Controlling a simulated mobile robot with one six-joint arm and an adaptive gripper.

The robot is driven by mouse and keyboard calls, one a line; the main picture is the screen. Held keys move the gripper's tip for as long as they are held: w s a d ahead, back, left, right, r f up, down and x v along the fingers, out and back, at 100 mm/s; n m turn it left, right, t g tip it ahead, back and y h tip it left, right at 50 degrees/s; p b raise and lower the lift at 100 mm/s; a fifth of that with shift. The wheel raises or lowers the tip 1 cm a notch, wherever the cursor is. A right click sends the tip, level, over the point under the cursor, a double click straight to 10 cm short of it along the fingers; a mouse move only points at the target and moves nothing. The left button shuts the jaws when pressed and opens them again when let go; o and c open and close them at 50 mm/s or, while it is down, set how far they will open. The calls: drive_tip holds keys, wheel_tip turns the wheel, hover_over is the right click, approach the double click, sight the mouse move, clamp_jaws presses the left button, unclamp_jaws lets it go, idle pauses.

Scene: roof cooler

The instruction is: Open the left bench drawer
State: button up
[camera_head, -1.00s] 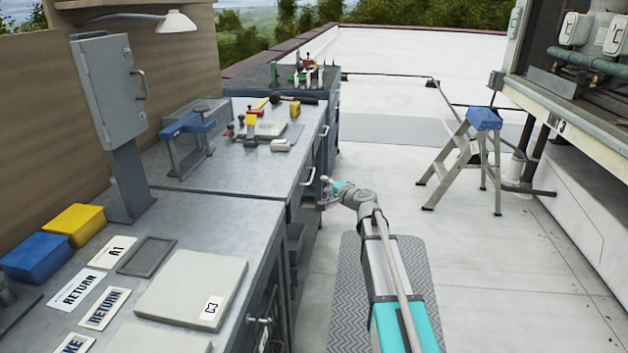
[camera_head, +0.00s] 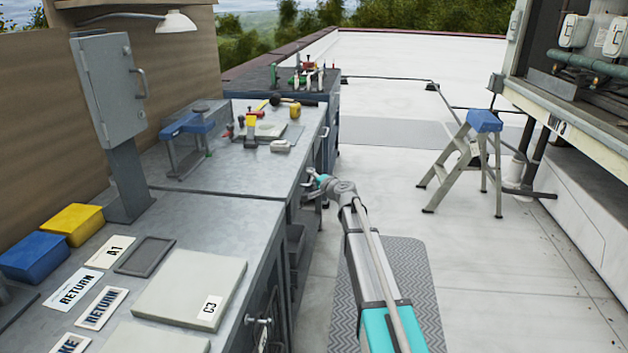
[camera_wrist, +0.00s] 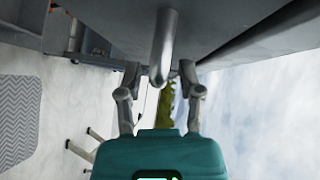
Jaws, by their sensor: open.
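The left bench drawer (camera_head: 297,203) is in the front face of the grey workbench and looks closed. My gripper (camera_head: 312,180) is at its handle, at the bench's front edge, and largely hides it in the head view. In the wrist view, the grey bar handle (camera_wrist: 163,48) sticks out from the drawer front towards the space between the fingertips. My gripper (camera_wrist: 160,78) is open, with one finger on each side of the handle's line. I see no grip on the handle, and cannot tell whether a finger touches it.
Tools and a blue vise (camera_head: 190,125) are on the benchtop (camera_head: 235,175). Another handle (camera_head: 258,320) projects from the nearer bench. A step ladder (camera_head: 470,155) stands to the right.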

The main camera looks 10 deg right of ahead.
drive_tip(key=shift+c, duration=0.2)
clamp_jaws()
